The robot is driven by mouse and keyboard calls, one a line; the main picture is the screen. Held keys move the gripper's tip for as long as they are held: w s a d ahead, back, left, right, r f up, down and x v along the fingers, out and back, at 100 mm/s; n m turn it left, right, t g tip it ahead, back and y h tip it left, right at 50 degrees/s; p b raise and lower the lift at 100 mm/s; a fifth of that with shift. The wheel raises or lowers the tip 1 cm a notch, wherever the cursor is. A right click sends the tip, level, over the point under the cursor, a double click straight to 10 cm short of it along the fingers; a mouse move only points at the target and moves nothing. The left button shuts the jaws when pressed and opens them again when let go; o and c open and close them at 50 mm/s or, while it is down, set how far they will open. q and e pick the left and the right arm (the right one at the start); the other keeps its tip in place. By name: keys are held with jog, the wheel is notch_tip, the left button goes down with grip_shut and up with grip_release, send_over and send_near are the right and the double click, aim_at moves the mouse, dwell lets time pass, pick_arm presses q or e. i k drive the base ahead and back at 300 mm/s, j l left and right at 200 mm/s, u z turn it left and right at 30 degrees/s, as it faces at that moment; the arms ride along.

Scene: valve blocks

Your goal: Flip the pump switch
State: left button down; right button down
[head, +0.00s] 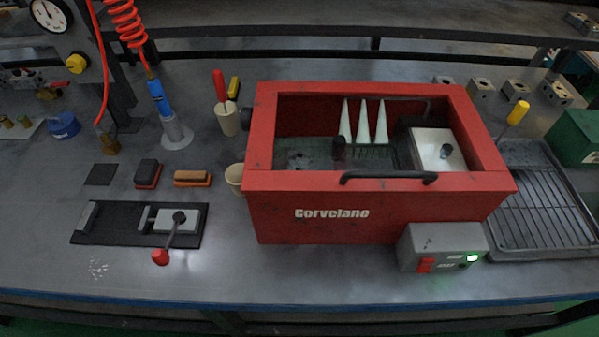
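A grey control box (441,240) is on the front right of the red Corvelano tank (285,215). Its front face carries a red switch (425,265) at the left and a lit green lamp (472,258) at the right. The switch is small, and I cannot tell its position. Small dark marks or controls sit between them, too small to read. Neither of my grippers is in view.
A black plate with a clamp (118,222) and its red-knobbed lever (160,257) lie left of the tank. A wire-rack tray (530,205) with a yellow-handled tool (517,113) is at right. The bench front before the control box is clear.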

aim_at(424, 265)
jog(key=l+z, duration=0.15)
jog(key=z, duration=0.35)
jog(key=l+z, duration=0.15)
jog(key=z, duration=0.35)
